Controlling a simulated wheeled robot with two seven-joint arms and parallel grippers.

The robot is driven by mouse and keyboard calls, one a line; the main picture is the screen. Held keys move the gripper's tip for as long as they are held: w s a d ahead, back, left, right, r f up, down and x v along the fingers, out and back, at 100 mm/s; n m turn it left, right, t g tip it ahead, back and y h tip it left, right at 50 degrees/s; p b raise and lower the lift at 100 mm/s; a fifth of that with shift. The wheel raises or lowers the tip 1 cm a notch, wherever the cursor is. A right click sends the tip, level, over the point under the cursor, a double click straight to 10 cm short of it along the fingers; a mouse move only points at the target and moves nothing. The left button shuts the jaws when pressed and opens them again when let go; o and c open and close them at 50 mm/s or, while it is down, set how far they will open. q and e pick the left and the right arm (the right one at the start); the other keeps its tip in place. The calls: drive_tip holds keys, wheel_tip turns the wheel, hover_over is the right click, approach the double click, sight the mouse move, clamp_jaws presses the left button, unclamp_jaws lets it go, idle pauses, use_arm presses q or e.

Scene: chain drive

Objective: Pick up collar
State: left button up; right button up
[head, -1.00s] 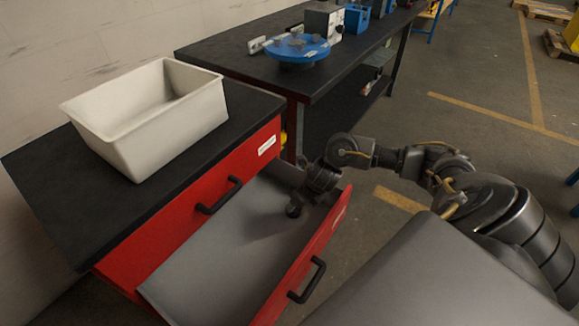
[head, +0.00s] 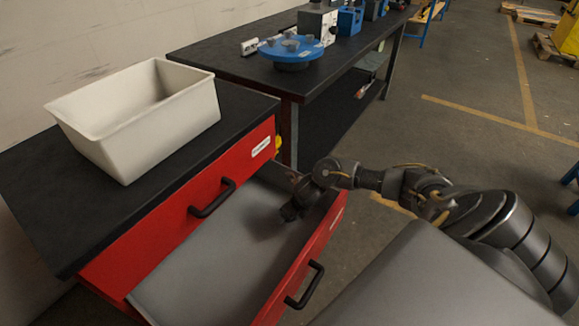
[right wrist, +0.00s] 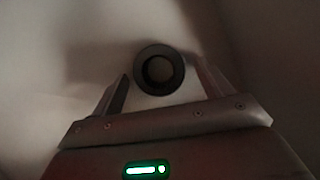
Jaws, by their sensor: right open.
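The collar is a small dark ring (right wrist: 141,70) with a round hole. In the right wrist view it lies on the pale drawer floor, between and slightly ahead of the fingertips. My right gripper (right wrist: 160,78) is open, one finger to each side of the ring, and no contact shows. In the head view my right gripper (head: 290,212) reaches down into the open drawer (head: 215,255) near its far end, and the collar cannot be made out there. My left gripper is not in view.
A white bin (head: 150,140) stands on the black top of the red cabinet (head: 170,230). The drawer's red front and black handle (head: 308,285) are beside my right arm. A dark bench (head: 330,80) behind holds a blue round fixture (head: 291,50). Most of the drawer floor is clear.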

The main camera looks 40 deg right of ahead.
drive_tip(key=c, duration=1.3)
drive_tip(key=shift+c, duration=0.3)
drive_tip(key=shift+r, duration=0.1)
